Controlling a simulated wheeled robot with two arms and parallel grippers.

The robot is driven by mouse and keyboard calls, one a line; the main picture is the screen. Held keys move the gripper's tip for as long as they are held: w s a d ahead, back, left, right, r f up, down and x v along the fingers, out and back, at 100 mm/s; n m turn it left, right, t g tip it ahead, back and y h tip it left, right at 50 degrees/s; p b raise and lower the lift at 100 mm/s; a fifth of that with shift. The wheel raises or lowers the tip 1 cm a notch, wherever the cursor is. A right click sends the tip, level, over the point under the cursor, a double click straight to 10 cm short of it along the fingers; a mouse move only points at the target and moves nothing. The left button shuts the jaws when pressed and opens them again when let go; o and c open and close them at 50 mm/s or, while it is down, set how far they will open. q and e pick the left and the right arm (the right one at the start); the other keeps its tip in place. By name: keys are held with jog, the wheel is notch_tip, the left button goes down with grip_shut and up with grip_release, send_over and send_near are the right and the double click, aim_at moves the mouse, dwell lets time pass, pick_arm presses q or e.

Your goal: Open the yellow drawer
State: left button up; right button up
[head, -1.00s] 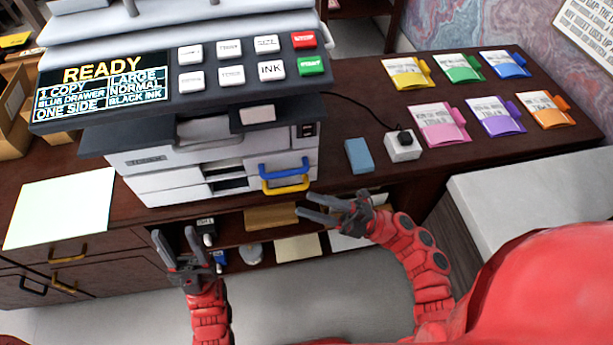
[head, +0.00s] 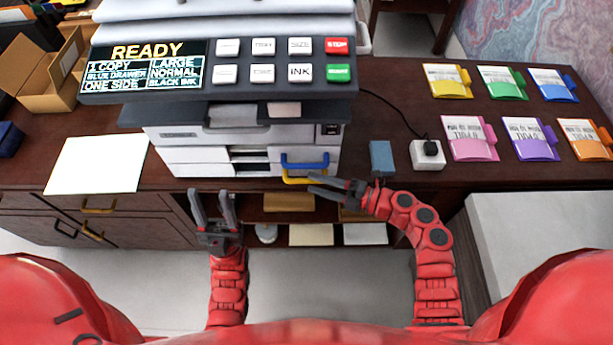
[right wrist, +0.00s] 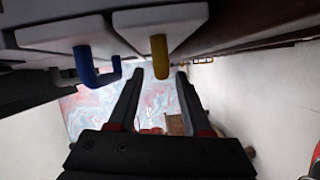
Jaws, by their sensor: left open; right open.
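The copier (head: 240,130) stands on the desk with two drawers at its lower front. The upper drawer has a blue handle (head: 304,161) and the lower one has a yellow handle (head: 303,179). Both drawers look shut. My right gripper (head: 318,186) is open beside the right end of the yellow handle. In the right wrist view the yellow handle (right wrist: 160,57) lies ahead, between the lines of my open fingers (right wrist: 158,78), and the blue handle (right wrist: 88,66) lies to the left. Whether the fingers touch the yellow handle I cannot tell. My left gripper (head: 211,195) is open and empty, below the copier's left part.
A blue block (head: 382,158) and a white box with a black knob (head: 428,155) sit right of the copier. Coloured folders (head: 502,81) lie further right. A pale sheet (head: 97,164) lies left. Open shelves (head: 325,216) are below the desk top.

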aim_at(307, 180)
jog(key=shift+x, duration=1.8)
grip_shut()
